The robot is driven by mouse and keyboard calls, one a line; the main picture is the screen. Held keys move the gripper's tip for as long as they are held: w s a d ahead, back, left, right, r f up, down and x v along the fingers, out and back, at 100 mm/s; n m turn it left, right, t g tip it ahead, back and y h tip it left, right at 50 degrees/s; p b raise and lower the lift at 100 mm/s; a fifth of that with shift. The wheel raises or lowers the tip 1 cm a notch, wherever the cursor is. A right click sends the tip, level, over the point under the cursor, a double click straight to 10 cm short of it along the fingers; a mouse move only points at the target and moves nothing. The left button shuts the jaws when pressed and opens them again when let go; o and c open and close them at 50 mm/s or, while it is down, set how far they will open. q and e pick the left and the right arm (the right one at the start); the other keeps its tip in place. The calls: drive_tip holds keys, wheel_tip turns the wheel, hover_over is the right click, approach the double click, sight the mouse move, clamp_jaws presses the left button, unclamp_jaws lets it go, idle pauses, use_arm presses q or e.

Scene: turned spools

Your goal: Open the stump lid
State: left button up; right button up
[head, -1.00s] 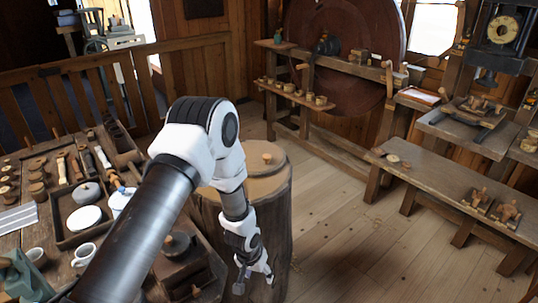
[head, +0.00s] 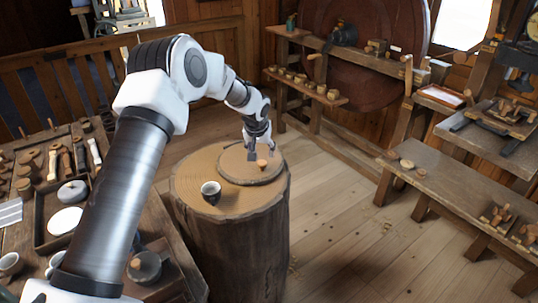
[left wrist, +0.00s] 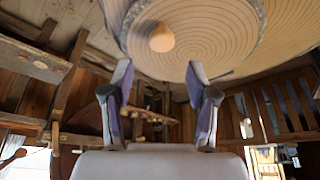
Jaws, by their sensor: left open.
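The wooden stump (head: 240,235) stands in the middle of the head view, bark-sided and upright. Its round lid (head: 236,172) lies flat on the top, with a small light wooden knob (head: 262,165) on it. My left gripper (head: 257,152) is at the lid's far side, close behind the knob. In the left wrist view my left gripper (left wrist: 159,68) has its two fingers spread with nothing between them. The ringed lid (left wrist: 215,35) and the knob (left wrist: 161,38) show beyond the fingertips, the knob roughly centred between them. My right gripper does not show.
A dark cup (head: 210,193) stands on the stump top, left of the lid. A cluttered workbench (head: 20,240) with trays is at the left, its edge close to the stump. A low bench (head: 450,200) is at the right. The floor (head: 345,225) between is mostly clear.

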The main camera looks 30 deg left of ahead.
sight(262, 162)
use_arm(q)
drive_tip(key=p+x, duration=0.1)
drive_tip(key=x, duration=0.5)
drive_tip(key=shift+f, duration=0.3)
drive_tip(key=shift+s+r, duration=0.2)
drive_tip(key=shift+s+d+r, duration=0.1)
drive_tip(key=shift+s+r, duration=0.05)
drive_tip(key=shift+c, duration=1)
clamp_jaws()
drive_tip(key=shift+r, duration=0.1)
